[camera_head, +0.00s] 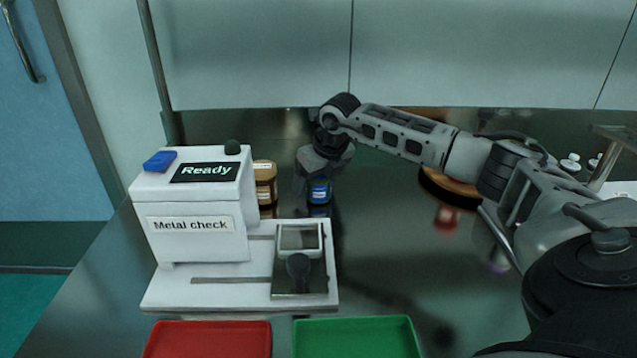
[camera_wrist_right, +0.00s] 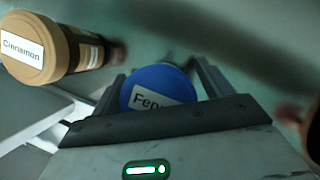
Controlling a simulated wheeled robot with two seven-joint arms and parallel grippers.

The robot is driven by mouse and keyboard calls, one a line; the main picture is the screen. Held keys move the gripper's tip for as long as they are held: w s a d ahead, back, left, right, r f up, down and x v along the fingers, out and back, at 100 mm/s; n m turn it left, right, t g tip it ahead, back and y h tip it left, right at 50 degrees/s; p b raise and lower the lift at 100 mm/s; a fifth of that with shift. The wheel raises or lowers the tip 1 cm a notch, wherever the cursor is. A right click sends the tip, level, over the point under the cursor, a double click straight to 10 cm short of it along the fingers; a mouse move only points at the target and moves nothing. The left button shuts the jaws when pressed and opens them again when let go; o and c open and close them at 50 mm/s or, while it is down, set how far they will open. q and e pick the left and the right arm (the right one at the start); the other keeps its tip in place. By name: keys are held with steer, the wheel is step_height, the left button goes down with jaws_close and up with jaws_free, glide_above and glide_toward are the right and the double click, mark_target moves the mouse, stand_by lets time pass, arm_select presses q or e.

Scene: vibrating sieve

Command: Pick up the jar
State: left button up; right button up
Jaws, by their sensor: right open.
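A small jar with a blue lid (camera_head: 320,190) stands on the steel table just right of the metal check machine. In the right wrist view its blue lid (camera_wrist_right: 158,88) carries a white label, partly hidden, that begins "Fen". My right gripper (camera_head: 312,182) is down at this jar. In the wrist view its two fingers stand apart on either side of the lid, open. A second jar with a tan lid (camera_head: 264,170) stands to the left; its lid reads "Cinnamon" in the wrist view (camera_wrist_right: 28,48). My left gripper is not in view.
The white metal check machine (camera_head: 195,238) with a "Ready" display and a sliding plate stands left of the blue-lidded jar. A red tray (camera_head: 207,338) and a green tray (camera_head: 355,336) lie at the front. A round wooden-edged object (camera_head: 449,187) is partly behind my right arm.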

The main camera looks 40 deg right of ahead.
steer(key=c, duration=1.1)
steer(key=shift+r, duration=0.15)
